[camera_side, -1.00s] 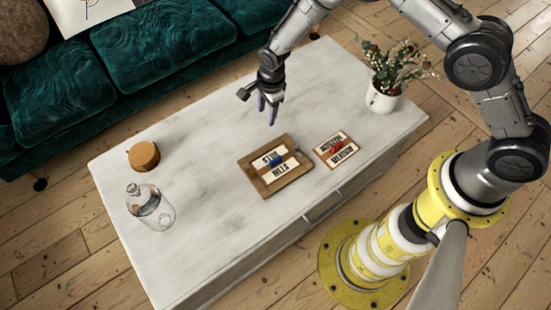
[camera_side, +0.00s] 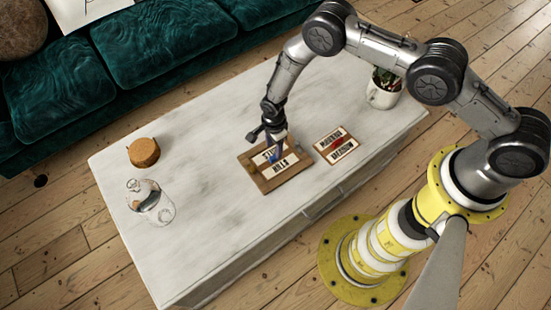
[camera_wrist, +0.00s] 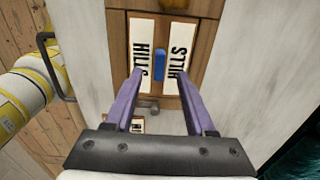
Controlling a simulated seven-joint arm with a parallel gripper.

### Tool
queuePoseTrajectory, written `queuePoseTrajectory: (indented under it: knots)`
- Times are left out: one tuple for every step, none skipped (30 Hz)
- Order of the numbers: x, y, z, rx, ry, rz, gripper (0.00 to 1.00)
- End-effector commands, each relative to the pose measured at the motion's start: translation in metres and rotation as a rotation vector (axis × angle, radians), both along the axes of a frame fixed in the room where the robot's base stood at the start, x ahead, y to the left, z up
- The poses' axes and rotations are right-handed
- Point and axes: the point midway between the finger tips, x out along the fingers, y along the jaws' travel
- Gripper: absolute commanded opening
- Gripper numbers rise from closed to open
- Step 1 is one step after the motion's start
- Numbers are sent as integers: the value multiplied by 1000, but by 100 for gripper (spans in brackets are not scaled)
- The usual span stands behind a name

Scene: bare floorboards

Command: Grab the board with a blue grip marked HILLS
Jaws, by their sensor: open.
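The wooden board (camera_side: 265,182) with white label strips, one reading HILLS, lies flat on the table. Its blue grip (camera_wrist: 159,66) stands between the two strips in the wrist view. My gripper (camera_side: 276,152) is over this board in the side view and hides part of the labels and most of the grip. In the wrist view my gripper (camera_wrist: 160,75) is open, its purple fingers apart on either side of the blue grip. Whether the fingers touch the board I cannot tell.
A smaller board (camera_side: 341,152) with a red grip lies just right of the HILLS board. A potted plant (camera_side: 382,95) stands at the table's right end, partly behind my arm. A glass bottle (camera_side: 150,205) and a round cork-coloured block (camera_side: 143,152) stand at left. The table's middle left is clear.

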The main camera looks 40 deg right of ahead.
Motion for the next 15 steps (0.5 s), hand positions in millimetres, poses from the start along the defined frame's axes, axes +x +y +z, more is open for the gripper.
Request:
queuePoseTrajectory:
  knots:
    - [-1,-2,-8,-2,4,-1,55]
    - [-2,-3,-12,-2,4,-1,55]
    - [-2,-5,-18,-2,5,-1,55]
    - [-2,-5,-22,-2,5,-1,55]
    - [-2,-6,-27,-2,4,-1,55]
    - [-1,-6,-31,-1,2,0,55]
    - [-1,-6,-35,-1,2,0,55]
    - [-1,-6,-38,-1,2,0,55]
    - [-1,-6,-41,-1,2,0,55]
    - [-1,-6,-44,-1,3,0,55]
    - [-1,-6,-45,-1,2,0,55]
    - [-1,-6,-46,0,1,0,55]
    - [0,-6,-47,0,1,0,55]
    - [0,-5,-47,0,1,0,55]
    - [0,-5,-47,0,1,0,55]
